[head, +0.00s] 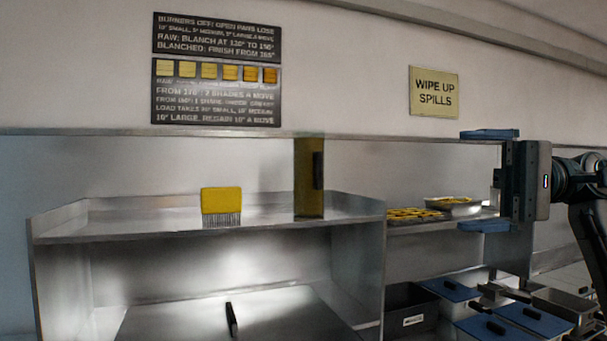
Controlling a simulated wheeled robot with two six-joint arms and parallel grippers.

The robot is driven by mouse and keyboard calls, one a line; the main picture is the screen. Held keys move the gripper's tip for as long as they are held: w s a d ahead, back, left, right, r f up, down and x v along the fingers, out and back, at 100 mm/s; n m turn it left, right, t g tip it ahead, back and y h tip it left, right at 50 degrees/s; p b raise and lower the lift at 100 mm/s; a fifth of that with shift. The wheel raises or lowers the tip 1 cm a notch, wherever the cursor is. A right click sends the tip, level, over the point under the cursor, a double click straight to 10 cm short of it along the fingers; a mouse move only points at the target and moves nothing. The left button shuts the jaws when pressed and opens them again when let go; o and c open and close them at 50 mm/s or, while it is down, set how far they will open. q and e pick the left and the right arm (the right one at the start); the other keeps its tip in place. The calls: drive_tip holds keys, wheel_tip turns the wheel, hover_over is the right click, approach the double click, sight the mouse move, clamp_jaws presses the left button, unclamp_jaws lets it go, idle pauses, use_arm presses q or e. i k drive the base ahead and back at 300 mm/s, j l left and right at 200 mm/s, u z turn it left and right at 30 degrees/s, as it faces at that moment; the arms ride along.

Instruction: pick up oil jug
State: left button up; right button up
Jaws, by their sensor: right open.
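A tall, narrow amber-yellow container with a dark handle on its right side, which looks like the oil jug (304,180), stands upright on the steel shelf (130,222), near its right end. Its top part looks clear. My right gripper (484,180) is at the right of the head view, well to the right of the jug and apart from it. Its two blue fingers are spread wide, one above the other, with nothing held between them. My left gripper is out of view.
A yellow scraper-like tool (221,201) with thin tines stands left of the jug. Behind my right gripper's opening are a tray of yellow pieces (414,215) and a pale bowl (455,208). Blue-lidded containers (480,329) sit lower right. The shelf's left part is clear.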

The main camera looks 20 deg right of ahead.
sight(309, 145)
drive_tip(key=i, duration=1.35)
